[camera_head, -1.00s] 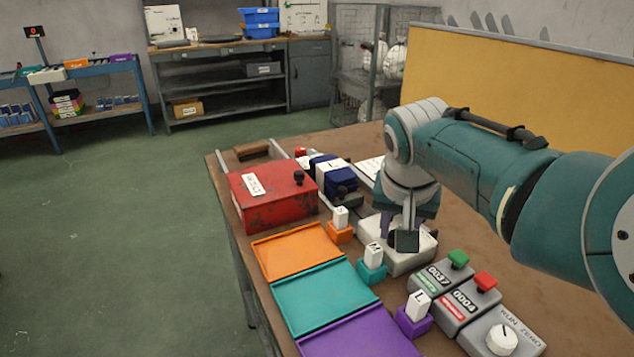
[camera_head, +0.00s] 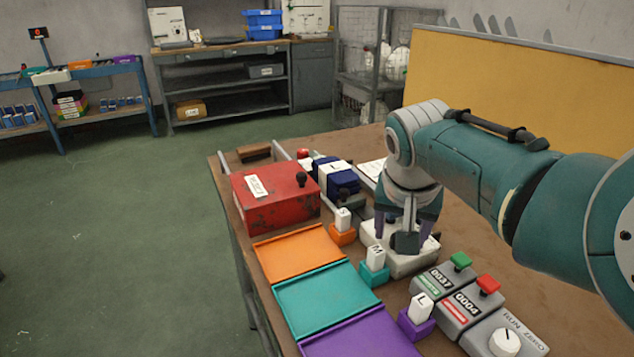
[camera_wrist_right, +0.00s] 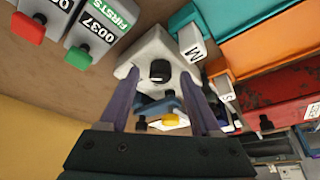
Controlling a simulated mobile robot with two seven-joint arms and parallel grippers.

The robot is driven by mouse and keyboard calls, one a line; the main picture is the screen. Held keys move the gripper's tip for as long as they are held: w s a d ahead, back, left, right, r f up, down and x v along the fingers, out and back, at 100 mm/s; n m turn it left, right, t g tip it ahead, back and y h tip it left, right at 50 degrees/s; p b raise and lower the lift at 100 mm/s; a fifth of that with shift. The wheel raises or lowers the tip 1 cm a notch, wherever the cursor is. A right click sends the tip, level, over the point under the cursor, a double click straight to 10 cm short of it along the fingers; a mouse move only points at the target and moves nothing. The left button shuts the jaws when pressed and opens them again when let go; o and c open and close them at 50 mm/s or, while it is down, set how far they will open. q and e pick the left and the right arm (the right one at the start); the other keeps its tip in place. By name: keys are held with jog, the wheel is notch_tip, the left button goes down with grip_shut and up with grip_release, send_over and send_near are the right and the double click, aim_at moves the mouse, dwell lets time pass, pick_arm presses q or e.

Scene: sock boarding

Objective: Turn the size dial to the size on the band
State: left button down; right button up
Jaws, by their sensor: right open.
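My right gripper (camera_head: 406,232) points down over a white box (camera_head: 413,262). In the right wrist view, its purple fingers (camera_wrist_right: 159,78) are open, one on each side of a black knob (camera_wrist_right: 159,70) on that box. I cannot tell whether they touch the knob, or read any marks around it. A dark blue bundle (camera_head: 340,184) has a white band (camera_head: 333,168) that appears to read L. It lies behind the white box, to the left. My left gripper is not in view.
Orange (camera_head: 299,252), teal (camera_head: 325,297) and purple (camera_head: 364,337) trays line the table's left side, with size tags beside them. A red metal box (camera_head: 275,196) stands behind. Counters with a green (camera_head: 461,260) and a red button (camera_head: 488,284) stand right of the tags.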

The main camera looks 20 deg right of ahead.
jog(key=p+v, duration=0.5)
jog(key=v, duration=0.5)
jog(key=shift+d, duration=0.1)
jog(key=s+a+r+n+y+p, duration=0.1)
jog(key=s+a+r+n+p, duration=0.15)
jog(key=s, duration=0.55)
jog(key=s+a+r+n+y+p, duration=0.1)
jog(key=s+a+r+n+p, duration=0.2)
jog(key=s, duration=0.5)
jog(key=s+a+r+n+y+p, duration=0.1)
jog(key=s+a+r+n, duration=0.1)
jog(key=s+n, duration=0.45)
notch_tip(320, 180, up, 38)
jog(key=s+m+p, duration=0.1)
jog(key=p, duration=3.6)
jog(key=shift+s+m+p, duration=0.15)
jog(key=shift+m+p, duration=0.25)
